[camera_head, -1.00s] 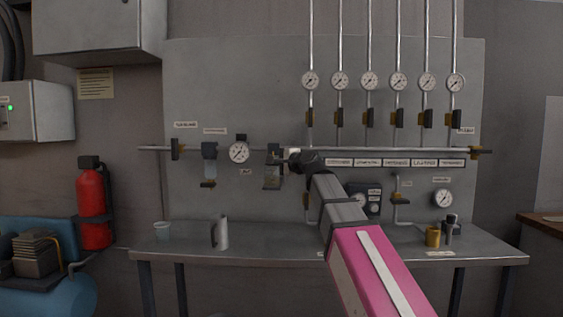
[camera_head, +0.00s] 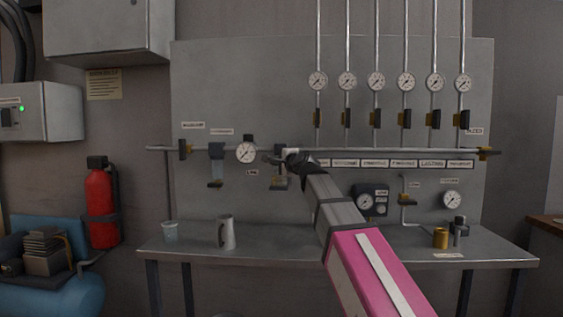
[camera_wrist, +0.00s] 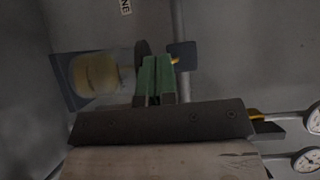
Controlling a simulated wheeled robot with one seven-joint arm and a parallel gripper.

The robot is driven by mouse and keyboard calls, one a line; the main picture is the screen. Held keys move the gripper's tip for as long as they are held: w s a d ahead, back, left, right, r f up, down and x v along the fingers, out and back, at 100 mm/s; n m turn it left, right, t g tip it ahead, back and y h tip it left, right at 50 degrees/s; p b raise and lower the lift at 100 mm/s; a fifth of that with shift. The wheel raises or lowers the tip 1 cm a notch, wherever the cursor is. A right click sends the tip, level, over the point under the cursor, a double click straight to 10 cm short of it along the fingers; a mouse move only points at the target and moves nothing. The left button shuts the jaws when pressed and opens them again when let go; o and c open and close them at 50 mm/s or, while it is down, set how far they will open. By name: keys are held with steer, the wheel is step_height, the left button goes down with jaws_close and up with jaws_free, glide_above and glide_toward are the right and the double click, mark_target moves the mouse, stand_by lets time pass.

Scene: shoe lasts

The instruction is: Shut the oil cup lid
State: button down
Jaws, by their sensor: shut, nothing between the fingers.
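The oil cup (camera_wrist: 97,75), with a clear bowl of yellowish oil, shows left of my fingers in the wrist view. In the head view the oil cup (camera_head: 279,183) hangs below the wall pipe, partly hidden by my gripper (camera_head: 287,158). A dark disc (camera_wrist: 140,52) lies between the bowl and a dark block (camera_wrist: 182,55) by the pipe; I cannot tell which part is the lid, or whether it is open. My gripper (camera_wrist: 155,72) has green fingers, shut and empty. They overlap the disc's edge in the wrist view; contact is unclear.
The horizontal pipe (camera_head: 400,151) crosses the wall panel. A pressure gauge (camera_head: 246,152) sits just left of my gripper. A metal jug (camera_head: 227,232) and a brass cup (camera_head: 440,238) stand on the bench (camera_head: 335,243) below. The air in front of the left panel is clear.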

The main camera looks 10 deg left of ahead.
steer(key=shift+x, duration=0.8)
steer(key=shift+w+a+r, duration=0.1)
steer(key=shift+w+a, duration=0.15)
